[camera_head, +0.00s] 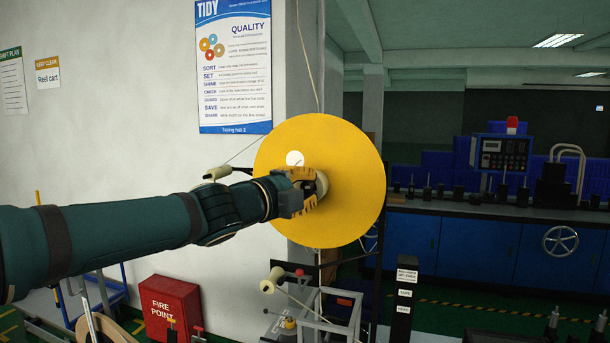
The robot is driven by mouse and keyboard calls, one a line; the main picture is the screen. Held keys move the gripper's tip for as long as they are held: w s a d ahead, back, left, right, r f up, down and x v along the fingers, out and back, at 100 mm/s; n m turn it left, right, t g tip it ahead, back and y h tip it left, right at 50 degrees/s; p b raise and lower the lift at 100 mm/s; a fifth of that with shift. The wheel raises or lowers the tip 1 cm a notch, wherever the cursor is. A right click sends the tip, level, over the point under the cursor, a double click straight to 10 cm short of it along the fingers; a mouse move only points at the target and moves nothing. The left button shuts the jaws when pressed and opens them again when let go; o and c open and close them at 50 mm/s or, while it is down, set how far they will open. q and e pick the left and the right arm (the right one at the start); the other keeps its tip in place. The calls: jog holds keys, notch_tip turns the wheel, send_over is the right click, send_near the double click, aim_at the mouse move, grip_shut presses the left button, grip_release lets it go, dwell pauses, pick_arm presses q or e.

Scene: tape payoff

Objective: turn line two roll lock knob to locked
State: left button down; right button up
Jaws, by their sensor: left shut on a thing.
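A large yellow tape roll (350,190) stands upright, its flat face towards me. At its middle is a pale round hub part (322,184), seemingly the roll lock knob, mostly hidden behind my left gripper. My left gripper (310,189) reaches in from the left and is shut on this knob, with its yellowish-brown fingers against the middle of the roll. The knob's marks and its turn position are hidden. A white round spot (294,158) shows on the roll's face just above the gripper. My right gripper is not in view.
A pale guide roller (217,173) is just above my left arm. Below the roll is a grey frame with another pale roller (272,280). A black labelled post (404,300) stands to its right. A red fire point box (172,308) is at lower left. A blue machine bench (480,240) is behind.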

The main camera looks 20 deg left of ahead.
pick_arm(q)
jog(key=shift+r+m+g+y, duration=0.1)
jog(key=shift+m+g+y, duration=0.2)
jog(key=shift+m, duration=0.7)
jog(key=c, duration=0.9)
grip_release()
jog(key=shift+d, duration=0.15)
jog(key=shift+o, duration=0.2)
jog(key=shift+s+a, duration=0.35)
jog(key=shift+s, duration=0.1)
jog(key=v, duration=1)
jog(key=shift+s, duration=0.4)
jog(key=shift+a, duration=0.15)
